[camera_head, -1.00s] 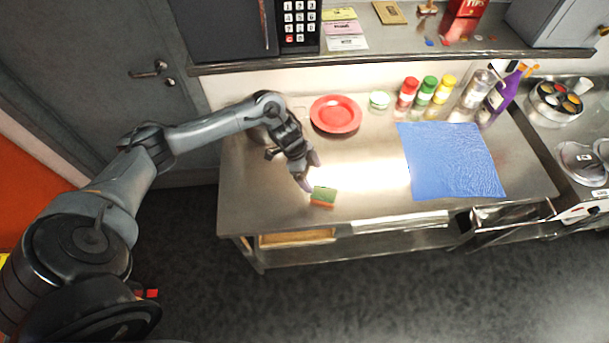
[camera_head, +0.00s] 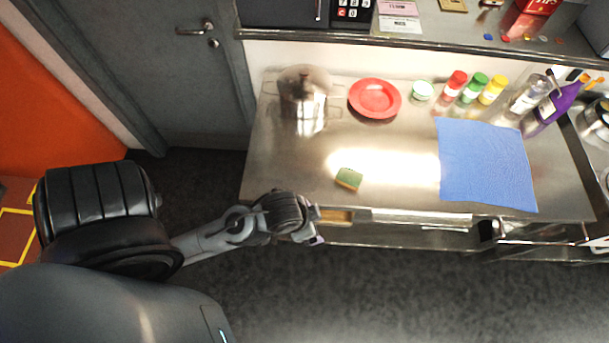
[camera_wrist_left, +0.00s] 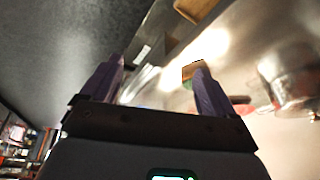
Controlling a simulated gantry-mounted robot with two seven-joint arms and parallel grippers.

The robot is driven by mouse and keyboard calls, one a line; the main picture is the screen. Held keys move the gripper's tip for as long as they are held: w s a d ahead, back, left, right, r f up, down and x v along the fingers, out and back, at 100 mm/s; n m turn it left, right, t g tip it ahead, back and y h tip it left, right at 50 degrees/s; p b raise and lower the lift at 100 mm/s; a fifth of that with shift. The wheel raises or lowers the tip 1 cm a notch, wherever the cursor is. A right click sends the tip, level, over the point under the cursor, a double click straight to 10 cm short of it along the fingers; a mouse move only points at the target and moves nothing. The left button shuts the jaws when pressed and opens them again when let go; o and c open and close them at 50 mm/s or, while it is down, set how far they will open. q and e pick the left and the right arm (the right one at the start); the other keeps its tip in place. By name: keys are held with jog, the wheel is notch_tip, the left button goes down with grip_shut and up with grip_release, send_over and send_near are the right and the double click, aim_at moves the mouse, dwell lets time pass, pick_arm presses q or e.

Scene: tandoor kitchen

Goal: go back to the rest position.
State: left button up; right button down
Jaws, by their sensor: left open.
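My left gripper (camera_head: 314,238) is in front of the steel table's front edge, below and left of the sponge in the head view. In the left wrist view its two purple fingers (camera_wrist_left: 155,85) are spread apart with nothing held between them. The green and yellow sponge (camera_head: 349,178) lies on the table near its front edge, apart from the gripper. My right gripper is in neither view.
The steel table (camera_head: 290,165) holds a lidded steel pot (camera_head: 303,92), a red plate (camera_head: 375,98), a blue cloth (camera_head: 485,165), several bottles and a small green-lidded jar (camera_head: 422,91). Open dark floor (camera_head: 400,295) lies in front. A grey door (camera_head: 185,75) stands at left.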

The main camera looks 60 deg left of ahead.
pick_arm(q)
jog(key=shift+s+a+r, duration=0.1)
jog(key=shift+s+a, duration=0.1)
jog(key=shift+s, duration=0.5)
notch_tip(320, 180, up, 4)
jog(key=p, duration=0.4)
